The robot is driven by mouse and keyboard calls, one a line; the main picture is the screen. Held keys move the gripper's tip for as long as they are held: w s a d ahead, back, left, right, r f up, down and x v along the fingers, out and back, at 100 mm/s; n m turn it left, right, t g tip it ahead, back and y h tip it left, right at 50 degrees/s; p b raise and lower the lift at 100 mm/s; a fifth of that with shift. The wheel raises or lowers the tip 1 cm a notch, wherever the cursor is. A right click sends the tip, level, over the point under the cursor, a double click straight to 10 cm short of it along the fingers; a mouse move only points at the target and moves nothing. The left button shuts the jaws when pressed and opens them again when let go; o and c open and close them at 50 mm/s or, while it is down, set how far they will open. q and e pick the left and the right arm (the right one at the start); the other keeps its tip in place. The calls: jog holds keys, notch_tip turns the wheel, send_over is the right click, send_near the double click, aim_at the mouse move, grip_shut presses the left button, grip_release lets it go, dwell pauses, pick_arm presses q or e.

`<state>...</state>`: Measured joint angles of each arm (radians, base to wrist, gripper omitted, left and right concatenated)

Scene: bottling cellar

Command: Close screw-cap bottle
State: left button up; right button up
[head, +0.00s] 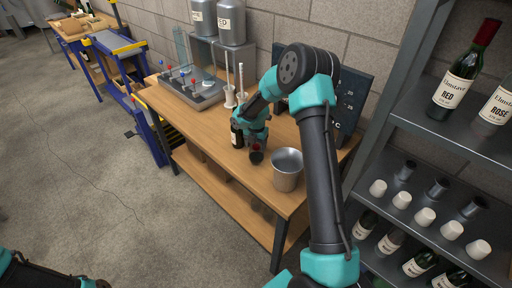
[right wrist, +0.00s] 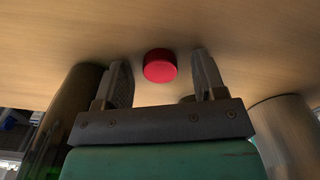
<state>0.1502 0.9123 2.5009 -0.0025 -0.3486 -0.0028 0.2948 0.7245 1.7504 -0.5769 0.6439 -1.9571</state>
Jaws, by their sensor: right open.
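A red screw cap (right wrist: 160,66) shows in the right wrist view, between and just beyond the fingertips of my right gripper (right wrist: 163,80). The fingers are open and apart from the cap. In the head view the cap (head: 256,147) is a small red spot by my right gripper (head: 256,150), above the wooden bench. A dark bottle with a pale label (head: 237,134) stands upright just left of the gripper; its top is hidden by my wrist. The bottle's dark side (right wrist: 68,115) also shows at left in the wrist view. My left arm shows only at the bottom left corner; its jaws are unclear.
A metal bucket (head: 287,172) stands right of the gripper, near the bench (head: 215,140) edge. A grey device with coloured knobs (head: 190,88) and white brushes (head: 230,97) stand farther left and behind. A shelf with bottles and white cups (head: 425,216) is at right.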

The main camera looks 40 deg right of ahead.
aim_at(237, 128)
dwell(0.4)
jog(key=c, duration=1)
jog(key=shift+r, duration=0.15)
notch_tip(237, 128, up, 10)
dwell(0.5)
